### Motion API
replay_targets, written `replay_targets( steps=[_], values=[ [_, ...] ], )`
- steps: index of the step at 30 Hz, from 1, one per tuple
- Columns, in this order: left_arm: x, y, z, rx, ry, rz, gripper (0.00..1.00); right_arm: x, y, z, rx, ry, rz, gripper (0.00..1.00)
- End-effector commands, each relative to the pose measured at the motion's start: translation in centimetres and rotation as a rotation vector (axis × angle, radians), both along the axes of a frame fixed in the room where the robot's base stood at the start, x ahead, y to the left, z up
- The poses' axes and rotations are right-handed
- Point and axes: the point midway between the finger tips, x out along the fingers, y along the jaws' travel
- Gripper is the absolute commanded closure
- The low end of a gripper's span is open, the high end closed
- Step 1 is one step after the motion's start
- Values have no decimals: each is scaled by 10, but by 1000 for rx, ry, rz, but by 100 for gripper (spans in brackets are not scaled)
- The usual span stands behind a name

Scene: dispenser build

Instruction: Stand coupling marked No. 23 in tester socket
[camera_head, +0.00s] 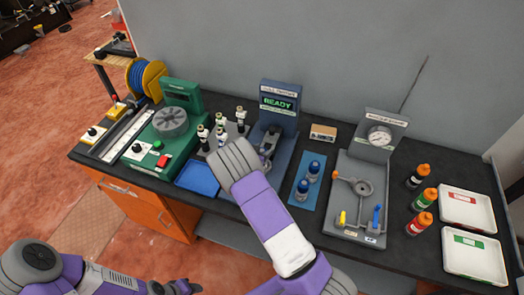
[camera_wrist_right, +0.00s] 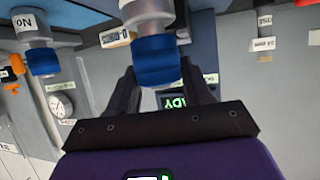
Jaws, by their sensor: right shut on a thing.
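My right gripper (camera_head: 267,157) is over the base of the blue tester (camera_head: 278,105), whose screen reads READY. In the right wrist view its two fingers (camera_wrist_right: 160,92) are shut on a coupling (camera_wrist_right: 156,62) with a blue end and a pale metallic body. No number on the held coupling can be read. The picture is upside down there, so the blue end points up. The tester socket is hidden by my arm and the coupling, and I cannot tell whether they touch. My left gripper (camera_head: 178,288) is at the bottom edge; its jaws are unclear.
Two blue-capped couplings (camera_head: 314,168) (camera_head: 303,189) stand on a blue mat (camera_head: 297,202) right of the tester. A gauge station (camera_head: 350,215), several bottles (camera_head: 424,198) and two trays (camera_head: 474,257) are further right. A green machine (camera_head: 170,130) and blue tray (camera_head: 197,178) are left.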

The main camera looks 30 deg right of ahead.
Motion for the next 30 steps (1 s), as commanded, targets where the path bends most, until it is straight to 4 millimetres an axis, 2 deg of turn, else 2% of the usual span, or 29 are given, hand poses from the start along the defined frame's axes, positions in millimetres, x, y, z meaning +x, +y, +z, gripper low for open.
replay_targets(
  steps=[5,6,8,17,30],
  values=[
    [0,0,-3,0,0,0,57,1,0,-3,-2,-2,0,100],
    [0,0,-3,0,0,0,57,1,0,-3,-3,-3,0,49],
    [0,0,-3,0,0,0,57,1,0,-2,-2,-2,0,40],
    [0,0,-2,0,0,0,57,-1,1,-4,1,2,0,40],
    [0,0,17,0,0,0,57,-15,27,13,1,0,0,40]
  ],
)
